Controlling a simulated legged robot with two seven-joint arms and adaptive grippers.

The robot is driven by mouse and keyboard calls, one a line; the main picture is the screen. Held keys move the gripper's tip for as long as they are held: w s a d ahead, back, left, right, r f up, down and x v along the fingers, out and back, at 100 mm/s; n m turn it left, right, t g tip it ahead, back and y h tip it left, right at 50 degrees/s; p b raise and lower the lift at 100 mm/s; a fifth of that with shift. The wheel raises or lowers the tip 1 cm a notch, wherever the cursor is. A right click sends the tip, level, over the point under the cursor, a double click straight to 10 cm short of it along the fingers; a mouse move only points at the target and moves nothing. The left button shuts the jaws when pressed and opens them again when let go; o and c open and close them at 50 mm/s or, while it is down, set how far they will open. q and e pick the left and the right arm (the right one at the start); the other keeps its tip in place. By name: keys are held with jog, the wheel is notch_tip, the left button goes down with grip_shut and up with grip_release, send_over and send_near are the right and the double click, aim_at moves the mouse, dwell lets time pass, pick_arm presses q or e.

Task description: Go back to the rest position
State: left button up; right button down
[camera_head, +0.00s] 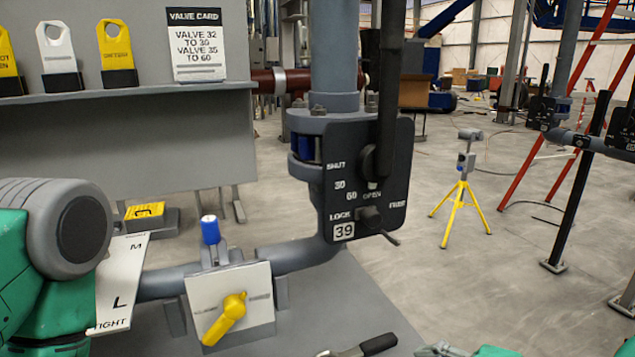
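My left arm, green with a round grey cap, fills the lower left edge. Its gripper is out of view. At the bottom edge right of centre, a small grey piece beside a green part shows, probably the end of my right arm. A black valve plate (365,180) marked SHUT, 30, 60, OPEN, FREE, LOCK and 39 stands on a grey pipe, with a long black lever (390,85) upright. Below left, a yellow handle (225,318) sits tilted on a white plate (237,288). A blue knob (210,229) stands behind it.
A grey shelf (190,89) at the back left carries yellow and white tags and a valve card (195,45). A yellow tripod (462,195) stands on open floor. Another valve stands right.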

jog(key=s+f+n+g+h, duration=0.35)
jog(key=s+f, duration=0.35)
jog(key=f, duration=0.5)
jog(key=s+d+f+n+g+h, duration=0.5)
jog(key=s+d+f, duration=0.5)
jog(key=s+f, duration=0.2)
jog(key=s+n+g, duration=0.1)
jog(key=s+n, duration=0.1)
jog(key=shift+s+d+n, duration=0.15)
jog(key=shift+s+n, duration=0.05)
jog(key=shift+n, duration=0.15)
jog(key=shift+g, duration=0.25)
